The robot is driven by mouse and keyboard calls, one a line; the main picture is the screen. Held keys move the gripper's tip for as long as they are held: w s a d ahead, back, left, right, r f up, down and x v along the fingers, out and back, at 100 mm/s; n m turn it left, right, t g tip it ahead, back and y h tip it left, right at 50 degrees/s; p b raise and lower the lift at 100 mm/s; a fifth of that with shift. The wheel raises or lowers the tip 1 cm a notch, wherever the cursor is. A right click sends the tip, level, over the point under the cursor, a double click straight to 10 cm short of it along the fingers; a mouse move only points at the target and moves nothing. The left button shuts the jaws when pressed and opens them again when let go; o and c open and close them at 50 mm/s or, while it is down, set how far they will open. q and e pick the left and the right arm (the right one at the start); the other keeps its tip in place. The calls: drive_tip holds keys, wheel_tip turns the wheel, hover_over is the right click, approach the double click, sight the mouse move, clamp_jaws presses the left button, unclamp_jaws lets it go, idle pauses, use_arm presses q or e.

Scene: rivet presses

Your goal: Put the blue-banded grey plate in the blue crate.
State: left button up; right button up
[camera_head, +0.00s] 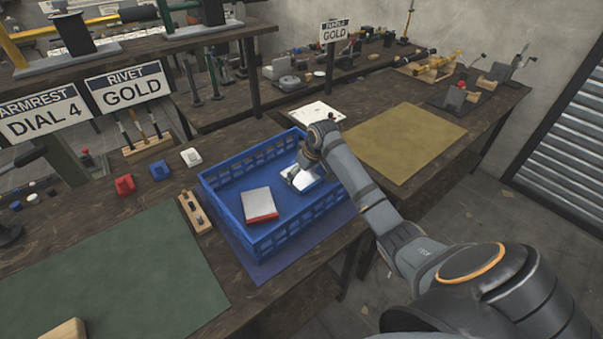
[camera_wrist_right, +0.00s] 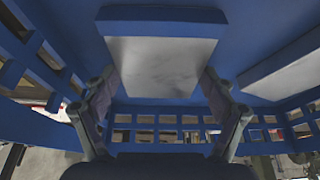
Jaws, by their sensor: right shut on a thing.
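The blue crate (camera_head: 222,183) stands on a blue mat in the middle of the bench. My right gripper (camera_head: 301,176) reaches down inside its right part. It is shut on the blue-banded grey plate (camera_head: 311,179), with a finger on each side of it in the wrist view (camera_wrist_right: 162,66). The blue band shows at the plate's far edge there. The plate is inside the crate's walls; I cannot tell whether it touches the floor. A red-banded grey plate (camera_head: 259,203) lies on the crate floor to the left, apart from it. My left gripper is out of view.
A green mat (camera_head: 110,275) lies left of the crate and a yellow mat (camera_head: 405,142) to the right. Small red (camera_head: 124,185), blue (camera_head: 159,170) and white (camera_head: 191,157) blocks sit behind. A wooden rack (camera_head: 195,213) stands close to the crate's left side. Signs rise at the back.

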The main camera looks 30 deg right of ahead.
drive_tip(key=shift+r, duration=0.1)
drive_tip(key=o, duration=1.6)
drive_tip(key=v, duration=1.2)
drive_tip(key=shift+s, duration=0.1)
